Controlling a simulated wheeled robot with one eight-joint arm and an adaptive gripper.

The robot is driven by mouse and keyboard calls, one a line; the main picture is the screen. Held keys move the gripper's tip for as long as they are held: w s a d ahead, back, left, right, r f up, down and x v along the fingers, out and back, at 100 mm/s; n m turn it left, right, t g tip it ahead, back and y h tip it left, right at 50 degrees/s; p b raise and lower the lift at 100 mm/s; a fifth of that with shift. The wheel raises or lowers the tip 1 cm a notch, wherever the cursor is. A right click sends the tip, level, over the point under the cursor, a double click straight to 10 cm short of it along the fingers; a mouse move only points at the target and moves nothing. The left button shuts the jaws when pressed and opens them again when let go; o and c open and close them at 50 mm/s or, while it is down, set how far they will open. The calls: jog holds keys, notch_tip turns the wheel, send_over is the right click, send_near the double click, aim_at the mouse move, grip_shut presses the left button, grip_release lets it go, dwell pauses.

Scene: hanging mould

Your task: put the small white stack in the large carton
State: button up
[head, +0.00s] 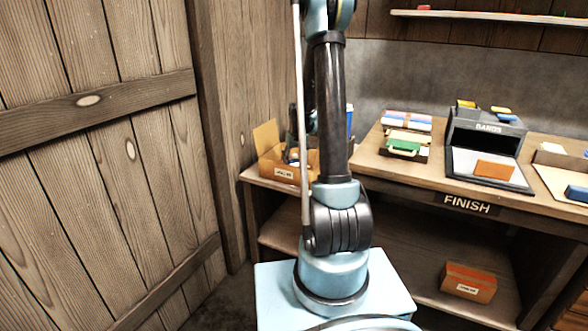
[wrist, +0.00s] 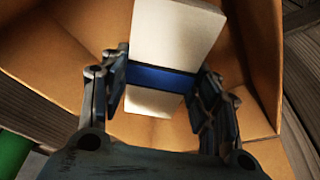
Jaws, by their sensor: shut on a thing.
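The small white stack (wrist: 165,40) has a dark blue band around its middle. In the wrist view my gripper (wrist: 160,85) is shut on it, with a finger on each side of the band. The stack is over or inside an open brown carton (wrist: 262,60), whose walls surround it in that view; I cannot tell whether it touches the bottom. In the head view the large carton (head: 268,158) stands open on the left end of the bench, one flap raised. My arm hides part of it, and my gripper and the stack are hardly visible there.
A tray with coloured packs (head: 405,145) and a dark box marked CARDS (head: 488,127) are on the bench (head: 380,172). A smaller closed carton (head: 468,283) sits on the lower shelf. A plank wall is at left.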

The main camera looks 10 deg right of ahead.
aim_at(295, 162)
jog(key=shift+f, duration=1.7)
jog(key=o, duration=1.2)
jog(key=shift+r, duration=0.1)
jog(key=shift+v, duration=5.95)
